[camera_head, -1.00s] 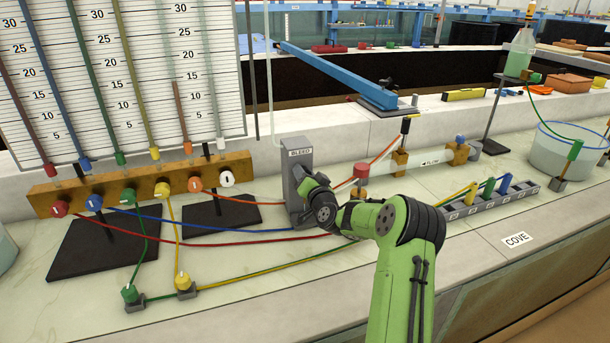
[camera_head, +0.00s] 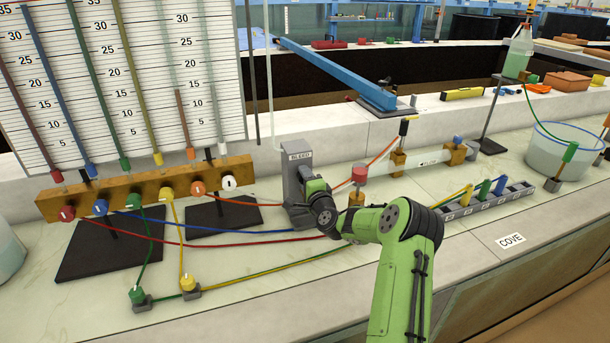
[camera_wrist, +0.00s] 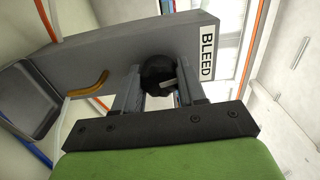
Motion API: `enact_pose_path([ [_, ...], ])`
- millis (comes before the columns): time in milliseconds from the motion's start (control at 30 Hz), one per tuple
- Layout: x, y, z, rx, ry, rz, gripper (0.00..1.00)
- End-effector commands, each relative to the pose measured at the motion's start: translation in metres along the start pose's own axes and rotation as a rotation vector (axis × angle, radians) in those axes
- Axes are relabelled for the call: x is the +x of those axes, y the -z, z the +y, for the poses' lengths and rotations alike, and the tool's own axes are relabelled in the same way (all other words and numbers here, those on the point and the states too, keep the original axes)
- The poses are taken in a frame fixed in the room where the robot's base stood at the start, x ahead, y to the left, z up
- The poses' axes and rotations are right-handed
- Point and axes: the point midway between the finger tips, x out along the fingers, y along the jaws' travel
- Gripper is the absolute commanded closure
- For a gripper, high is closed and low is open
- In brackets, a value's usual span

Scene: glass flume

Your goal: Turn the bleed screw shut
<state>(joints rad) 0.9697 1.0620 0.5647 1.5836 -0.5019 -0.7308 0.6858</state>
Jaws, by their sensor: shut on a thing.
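The bleed screw (camera_wrist: 158,75) is a round black knob with a pale pointer mark, on the face of a grey block (camera_wrist: 90,55) with a white "BLEED" label (camera_wrist: 208,53). In the wrist view my gripper (camera_wrist: 158,85) has one finger on each side of the knob and is shut on it. In the head view the bleed block (camera_head: 292,180) stands on the bench at the middle. My wrist and arm hide the knob and the fingertips there.
A brass manifold (camera_head: 120,195) with several coloured taps stands left, before a scaled board (camera_head: 175,75). Coloured tubes run across the bench around the block. A red-knobbed valve (camera_head: 359,174) is close to the right of my wrist. A grey rack (camera_head: 490,203) lies further right.

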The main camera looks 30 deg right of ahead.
Motion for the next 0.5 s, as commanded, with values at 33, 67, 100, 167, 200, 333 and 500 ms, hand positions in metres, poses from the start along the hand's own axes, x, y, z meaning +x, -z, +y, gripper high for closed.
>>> enact_pose_path([
  [33, -0.0002, 0.0011, -0.0012, 0.032, -0.001, 0.002, 0.9],
  [67, -0.0002, 0.0012, -0.0011, 0.05, -0.002, 0.002, 0.9],
  [100, -0.0002, 0.0013, -0.0011, 0.075, -0.002, 0.002, 0.9],
  [167, -0.0002, 0.0014, -0.0008, 0.107, -0.002, 0.002, 0.9],
  [200, -0.0002, 0.0014, -0.0005, 0.126, -0.002, 0.002, 0.9],
  [333, -0.0002, 0.0011, -0.0001, 0.175, -0.001, 0.002, 0.9],
  [500, -0.0001, 0.0009, 0.0003, 0.211, -0.001, 0.001, 0.9],
])
